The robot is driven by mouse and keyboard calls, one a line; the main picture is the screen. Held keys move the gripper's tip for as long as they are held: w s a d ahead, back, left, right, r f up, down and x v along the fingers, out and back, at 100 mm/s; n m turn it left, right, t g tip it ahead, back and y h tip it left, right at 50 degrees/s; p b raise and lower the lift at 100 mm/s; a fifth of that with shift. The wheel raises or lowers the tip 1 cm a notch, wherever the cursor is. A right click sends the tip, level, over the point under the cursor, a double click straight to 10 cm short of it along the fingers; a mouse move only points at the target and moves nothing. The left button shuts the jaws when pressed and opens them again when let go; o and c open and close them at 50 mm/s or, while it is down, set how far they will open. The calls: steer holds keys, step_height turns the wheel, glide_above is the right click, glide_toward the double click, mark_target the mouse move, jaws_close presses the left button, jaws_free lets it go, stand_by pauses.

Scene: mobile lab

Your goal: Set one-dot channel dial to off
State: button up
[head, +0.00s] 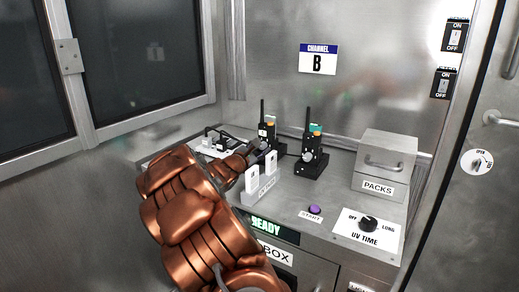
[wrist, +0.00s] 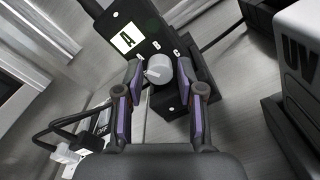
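A small pale dot (wrist: 172,109) shows on the black base below the dial. In the head view this left radio (head: 267,131) stands at the back of the counter, partly behind my gripper (head: 249,151).
A second radio (head: 311,153) stands to the right. A holder with white UV units (head: 260,185) is just in front; one white UV block (wrist: 300,45) shows at right in the wrist view. Plugs and cables (wrist: 75,140) lie left. A PACKS box (head: 385,165) and UV TIME dial (head: 368,223) are farther right.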

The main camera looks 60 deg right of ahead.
jaws_close()
steer(key=shift+r+n+p, duration=0.1)
steer(key=shift+n+p, duration=0.2)
steer(key=shift+p, duration=0.15)
steer(key=shift+r+n+p, duration=0.1)
steer(key=shift+n+p, duration=0.4)
steer(key=shift+p, duration=0.3)
steer(key=n+p, duration=0.4)
steer(key=p, duration=0.2)
steer(key=shift+w+r, duration=0.1)
steer(key=shift+r, duration=0.05)
steer(key=n+p, duration=0.3)
steer(key=p, duration=0.1)
steer(key=shift+n, duration=0.3)
steer(key=shift+f+n+p, duration=0.3)
steer(key=shift+n+p, duration=0.8)
steer(key=shift+n, duration=0.2)
